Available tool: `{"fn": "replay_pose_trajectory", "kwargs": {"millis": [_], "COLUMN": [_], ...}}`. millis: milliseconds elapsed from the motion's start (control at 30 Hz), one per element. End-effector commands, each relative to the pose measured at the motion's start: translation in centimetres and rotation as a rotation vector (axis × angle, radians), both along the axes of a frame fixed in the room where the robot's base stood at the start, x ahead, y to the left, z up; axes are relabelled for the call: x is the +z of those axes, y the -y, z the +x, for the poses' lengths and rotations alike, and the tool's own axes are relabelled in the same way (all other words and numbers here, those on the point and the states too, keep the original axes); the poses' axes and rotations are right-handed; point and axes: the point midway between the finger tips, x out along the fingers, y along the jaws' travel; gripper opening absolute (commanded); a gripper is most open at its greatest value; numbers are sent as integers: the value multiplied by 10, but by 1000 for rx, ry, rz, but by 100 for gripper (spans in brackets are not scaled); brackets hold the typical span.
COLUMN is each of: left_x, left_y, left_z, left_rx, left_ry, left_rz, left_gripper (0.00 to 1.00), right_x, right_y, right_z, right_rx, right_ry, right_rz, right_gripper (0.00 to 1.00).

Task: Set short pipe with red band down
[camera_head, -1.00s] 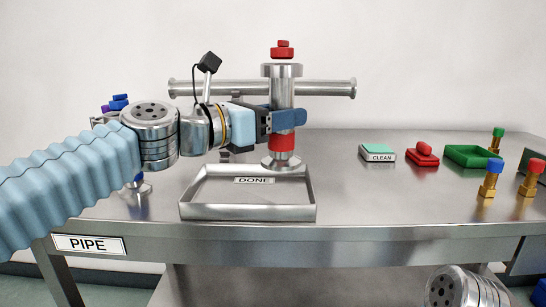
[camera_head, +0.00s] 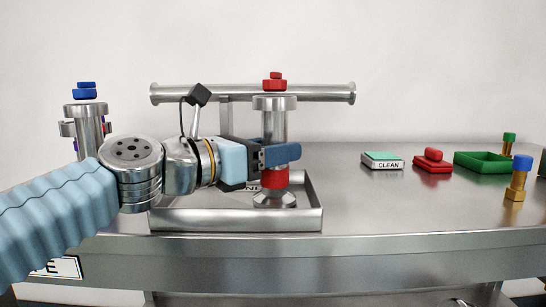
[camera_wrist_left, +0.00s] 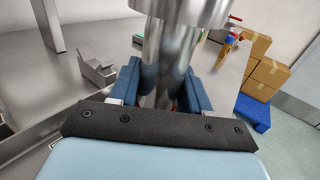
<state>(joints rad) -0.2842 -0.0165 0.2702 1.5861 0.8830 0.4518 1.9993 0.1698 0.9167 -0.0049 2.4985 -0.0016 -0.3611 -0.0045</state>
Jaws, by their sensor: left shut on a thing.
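The short pipe (camera_head: 274,122) is a steel cylinder with flanged ends, a red band (camera_head: 275,179) low down and a red cap on top. It is upright, its bottom flange at the steel tray (camera_head: 235,219) marked with a partly hidden label; I cannot tell whether it touches the tray floor. My left gripper (camera_head: 280,154) is shut around the pipe just above the red band. In the left wrist view the pipe (camera_wrist_left: 168,60) stands between the blue fingers. My right gripper is not in view.
A long horizontal pipe (camera_head: 300,92) lies behind. Another pipe with a blue cap (camera_head: 84,88) stands at the left. The CLEAN block (camera_head: 382,160), a red block (camera_head: 433,162), a green tray (camera_head: 483,164) and blue- and green-topped brass fittings are at the right. The table between is clear.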

Motion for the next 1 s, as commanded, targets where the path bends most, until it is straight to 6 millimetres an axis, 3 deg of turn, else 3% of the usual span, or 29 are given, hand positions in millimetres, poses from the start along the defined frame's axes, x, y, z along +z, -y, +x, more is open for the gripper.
{"fn": "replay_pose_trajectory", "kwargs": {"millis": [200,233,400,733,1000], "left_x": [-2,-3,-2,2,1], "left_y": [0,0,0,-2,-46], "left_z": [0,0,0,0,-32], "left_rx": [1,0,1,1,5], "left_ry": [2,-1,-1,1,2], "left_rz": [-2,-1,-1,-1,-1], "left_gripper": [0,50,72,72,72], "right_x": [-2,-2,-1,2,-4], "right_y": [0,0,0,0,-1], "right_z": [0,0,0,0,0], "right_rx": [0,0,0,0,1], "right_ry": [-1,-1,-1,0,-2], "right_rz": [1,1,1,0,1], "right_gripper": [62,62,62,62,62]}}
